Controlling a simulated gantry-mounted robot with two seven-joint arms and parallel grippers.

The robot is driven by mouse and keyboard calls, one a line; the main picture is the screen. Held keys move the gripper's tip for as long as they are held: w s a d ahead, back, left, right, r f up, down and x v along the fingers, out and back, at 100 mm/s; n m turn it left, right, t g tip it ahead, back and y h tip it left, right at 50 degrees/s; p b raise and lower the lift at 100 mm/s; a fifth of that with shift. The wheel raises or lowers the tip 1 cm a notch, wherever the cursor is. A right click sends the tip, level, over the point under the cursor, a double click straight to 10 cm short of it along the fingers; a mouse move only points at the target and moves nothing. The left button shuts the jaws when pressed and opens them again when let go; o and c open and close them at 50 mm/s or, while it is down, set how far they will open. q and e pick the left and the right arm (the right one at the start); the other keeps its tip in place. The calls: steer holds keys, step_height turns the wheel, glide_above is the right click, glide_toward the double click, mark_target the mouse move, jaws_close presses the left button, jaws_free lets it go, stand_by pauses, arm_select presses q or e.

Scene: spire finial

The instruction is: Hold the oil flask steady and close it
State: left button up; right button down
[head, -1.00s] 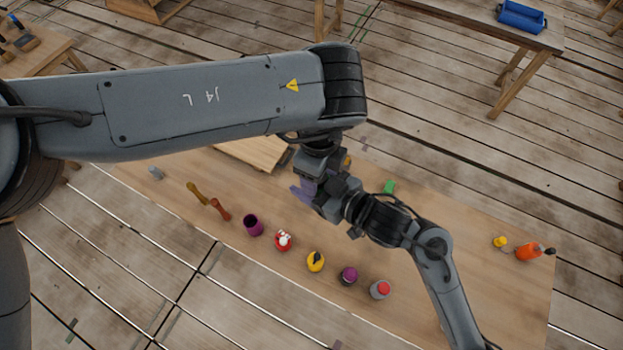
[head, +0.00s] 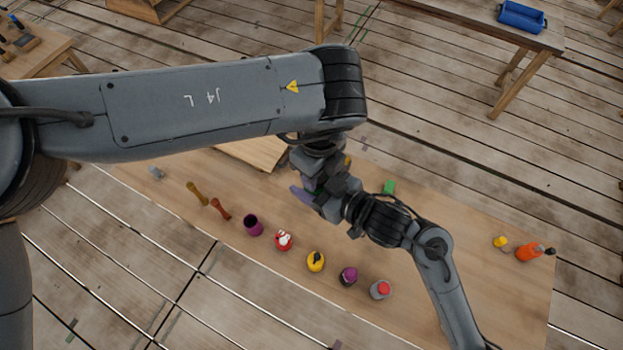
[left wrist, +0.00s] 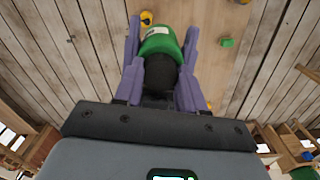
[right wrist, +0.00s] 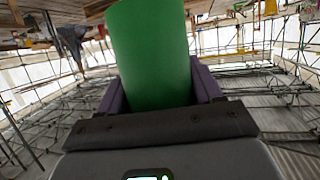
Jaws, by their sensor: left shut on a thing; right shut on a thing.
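In the left wrist view a dark round cap (left wrist: 161,73) sits between the fingers of my left gripper (left wrist: 162,35), with the green body and a white label just beyond. My left gripper is shut on the cap. Whether the cap is fully seated is hidden.
The workbench (head: 455,285) has a front row with a purple cup (head: 253,225), a yellow pot (head: 316,261) and a red-topped grey jar (head: 380,289). A green block (head: 389,187) lies behind my right arm. An orange bottle (head: 528,251) stands at the right.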

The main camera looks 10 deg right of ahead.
arm_select(q)
steer(key=m, duration=0.4)
steer(key=o, duration=1.2)
steer(key=shift+c, duration=0.2)
steer(key=shift+r, duration=0.1)
steer(key=shift+r, duration=2.15)
steer(key=shift+c, duration=0.4)
